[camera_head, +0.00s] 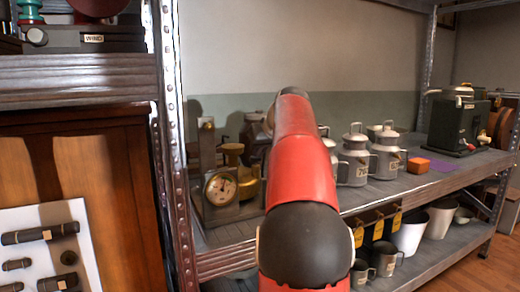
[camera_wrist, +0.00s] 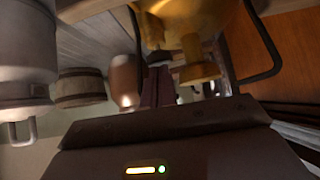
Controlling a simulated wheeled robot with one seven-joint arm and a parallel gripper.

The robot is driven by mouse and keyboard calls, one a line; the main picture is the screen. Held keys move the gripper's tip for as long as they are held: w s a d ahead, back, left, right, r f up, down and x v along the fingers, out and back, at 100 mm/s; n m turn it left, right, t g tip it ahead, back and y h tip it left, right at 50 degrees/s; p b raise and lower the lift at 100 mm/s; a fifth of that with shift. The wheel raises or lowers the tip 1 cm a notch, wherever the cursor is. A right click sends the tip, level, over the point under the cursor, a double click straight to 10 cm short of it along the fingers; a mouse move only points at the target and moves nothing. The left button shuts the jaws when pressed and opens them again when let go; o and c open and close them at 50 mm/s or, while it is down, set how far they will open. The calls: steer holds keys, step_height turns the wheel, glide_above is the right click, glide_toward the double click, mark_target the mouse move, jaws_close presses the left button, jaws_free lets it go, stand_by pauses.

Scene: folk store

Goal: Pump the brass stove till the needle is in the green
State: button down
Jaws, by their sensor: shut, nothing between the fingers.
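The brass stove (camera_head: 250,187) stands on the grey shelf, left of my red arm, and the arm hides part of what is behind it. Its round gauge (camera_head: 220,188) has a pale face and a dark needle; the coloured zones are too small to read. A brass cap (camera_head: 234,153) rises above the gauge. In the wrist view, brass parts (camera_wrist: 190,50) and a dark curved handle show close beyond my gripper (camera_wrist: 158,86). The gripper's dark fingers are together, with nothing held. In the head view the gripper is hidden behind my arm. Contact with the stove cannot be told.
Grey metal canisters (camera_head: 356,160) stand right of the arm, with an orange block (camera_head: 418,165) and a green machine (camera_head: 459,122) farther along. A metal upright (camera_head: 172,150) stands close left of the stove. Cups and pots (camera_head: 410,232) fill the lower shelf.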

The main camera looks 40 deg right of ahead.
steer(key=shift+f, duration=0.35)
steer(key=v, duration=0.8)
steer(key=shift+r+p, duration=0.25)
steer(key=shift+p, duration=0.1)
steer(key=shift+a, duration=0.1)
steer(key=s+a+f+g+y, duration=0.15)
steer(key=a+f, duration=0.25)
steer(key=a, duration=0.4)
steer(key=s+a+f+n, duration=0.1)
steer(key=s+a+f, duration=0.2)
steer(key=a, duration=0.4)
steer(key=s+a+f+g+y, duration=0.1)
steer(key=s+a+f, duration=0.25)
steer(key=a, duration=0.45)
steer(key=s+a+f+n, duration=0.1)
steer(key=s+a+f, duration=0.4)
steer(key=f, duration=0.3)
steer(key=s+a+f+g, duration=0.1)
steer(key=s+a+f, duration=0.3)
steer(key=s+f, duration=0.4)
steer(key=shift+a+f+n, duration=0.4)
steer(key=shift+f, duration=0.15)
